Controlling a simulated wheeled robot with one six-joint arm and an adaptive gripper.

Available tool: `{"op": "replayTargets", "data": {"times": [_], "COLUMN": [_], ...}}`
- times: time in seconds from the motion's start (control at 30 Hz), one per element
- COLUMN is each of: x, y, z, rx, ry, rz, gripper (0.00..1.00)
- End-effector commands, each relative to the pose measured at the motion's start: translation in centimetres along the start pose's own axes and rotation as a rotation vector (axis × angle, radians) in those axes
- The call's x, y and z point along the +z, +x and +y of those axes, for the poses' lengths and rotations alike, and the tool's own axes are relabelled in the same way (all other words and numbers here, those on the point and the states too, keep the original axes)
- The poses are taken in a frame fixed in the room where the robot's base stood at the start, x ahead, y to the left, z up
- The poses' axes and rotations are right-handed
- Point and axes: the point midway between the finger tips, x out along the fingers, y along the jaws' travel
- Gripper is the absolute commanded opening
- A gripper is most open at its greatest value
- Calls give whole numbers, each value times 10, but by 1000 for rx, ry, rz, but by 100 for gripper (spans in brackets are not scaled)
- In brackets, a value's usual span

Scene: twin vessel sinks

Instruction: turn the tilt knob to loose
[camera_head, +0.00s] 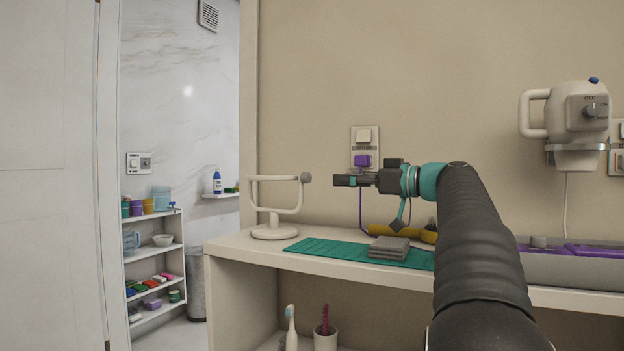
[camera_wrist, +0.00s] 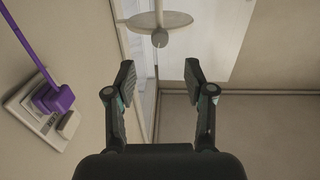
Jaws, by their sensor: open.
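A cream stand (camera_head: 273,215) with a round base and a forked upper frame stands on the left end of the shelf. A small grey knob (camera_head: 306,178) sits at the right end of its frame. I take this for the tilt knob; its markings are too small to read. My gripper (camera_head: 342,181) is to the right of the knob, at nearly its height, pointing at it with a gap between. In the wrist view the knob (camera_wrist: 159,38) shows beyond my open, empty fingers (camera_wrist: 158,78), roughly centred between them.
A teal mat (camera_head: 330,250) with folded grey cloths (camera_head: 388,248) lies on the shelf (camera_head: 235,246) below my gripper. A yellow object (camera_head: 393,231) lies behind the cloths. A purple plug (camera_head: 362,161) with a hanging cord is in the wall outlet behind my gripper. A dryer (camera_head: 580,120) hangs at right.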

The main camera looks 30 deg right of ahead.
Motion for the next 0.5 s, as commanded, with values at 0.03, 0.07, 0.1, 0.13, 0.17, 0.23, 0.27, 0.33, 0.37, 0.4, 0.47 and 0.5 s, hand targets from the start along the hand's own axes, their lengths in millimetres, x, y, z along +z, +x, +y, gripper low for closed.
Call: {"op": "replayTargets", "data": {"times": [0.03,0.07,0.1,0.13,0.17,0.23,0.27,0.33,0.37,0.4,0.47,0.5], "x": [-1,0,-1,-1,-1,-1,-1,-1,-1,-1,0,0], "y": [11,17,24,30,35,48,53,64,69,74,81,84], "z": [-1,-1,0,0,-1,-1,-1,-1,-1,0,0,0], "rx": [-3,-4,-3,-4,-4,-3,-3,-3,-2,-1,-1,-1], "ry": [1,1,2,2,2,2,2,1,1,1,2,2], "rz": [0,0,0,0,0,0,0,0,0,0,-1,-1], "gripper": [54,54,54,54,54,54,54,54,54,54,54,54]}}
